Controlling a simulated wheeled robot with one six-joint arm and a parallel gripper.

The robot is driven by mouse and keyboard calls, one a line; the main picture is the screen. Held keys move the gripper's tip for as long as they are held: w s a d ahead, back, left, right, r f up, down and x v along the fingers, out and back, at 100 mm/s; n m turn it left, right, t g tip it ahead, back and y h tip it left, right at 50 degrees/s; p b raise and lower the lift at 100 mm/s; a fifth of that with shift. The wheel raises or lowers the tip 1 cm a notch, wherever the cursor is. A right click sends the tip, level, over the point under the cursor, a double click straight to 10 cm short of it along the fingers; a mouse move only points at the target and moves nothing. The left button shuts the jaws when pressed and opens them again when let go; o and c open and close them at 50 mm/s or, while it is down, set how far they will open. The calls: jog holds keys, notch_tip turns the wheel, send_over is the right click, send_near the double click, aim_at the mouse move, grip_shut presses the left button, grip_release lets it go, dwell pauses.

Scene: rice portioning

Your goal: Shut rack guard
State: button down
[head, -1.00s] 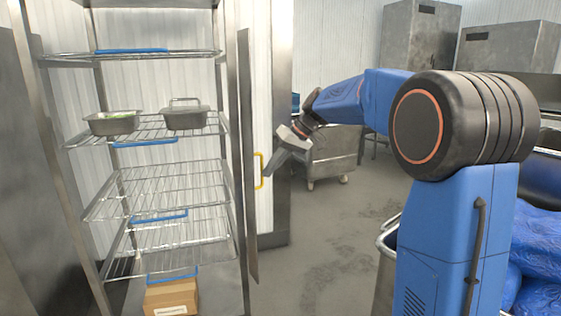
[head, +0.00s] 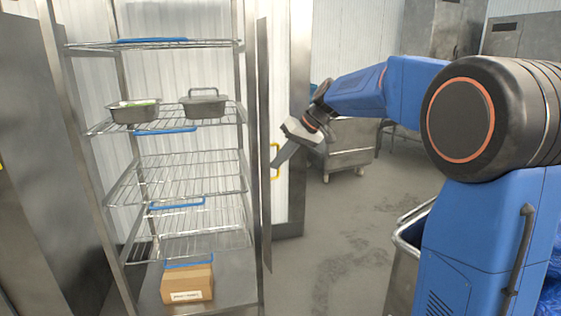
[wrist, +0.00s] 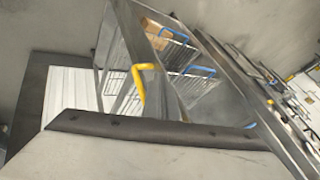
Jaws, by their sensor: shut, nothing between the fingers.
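The rack guard (head: 264,140) is a tall thin metal panel at the right front of the wire rack (head: 175,180). In the head view it stands nearly edge-on, swung open, leaving the shelf fronts uncovered. Its yellow handle (head: 275,148) is on the right-hand side; the wrist view also shows the handle (wrist: 138,85). My gripper (head: 278,172) is shut and empty, with its tip at the handle's lower part. I cannot tell whether they touch. In the wrist view my gripper's broad grey body (wrist: 150,125) fills the bottom and hides what lies below.
Two metal pans, the left one (head: 134,112) and the right one (head: 204,104), sit on an upper shelf. A cardboard box (head: 187,283) is at the rack's bottom. A wheeled steel cart (head: 350,150) stands behind my arm. Floor right of the guard is clear.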

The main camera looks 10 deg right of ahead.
jog(key=w+a+m+t+h, duration=0.4)
jog(key=w+a+m+h, duration=0.1)
jog(key=a+m, duration=0.7)
jog(key=shift+a+m+h, duration=0.4)
jog(key=shift+a+h, duration=0.35)
jog(key=shift+h, duration=0.15)
dwell(1.3)
jog(key=shift+w, duration=0.1)
dwell(0.4)
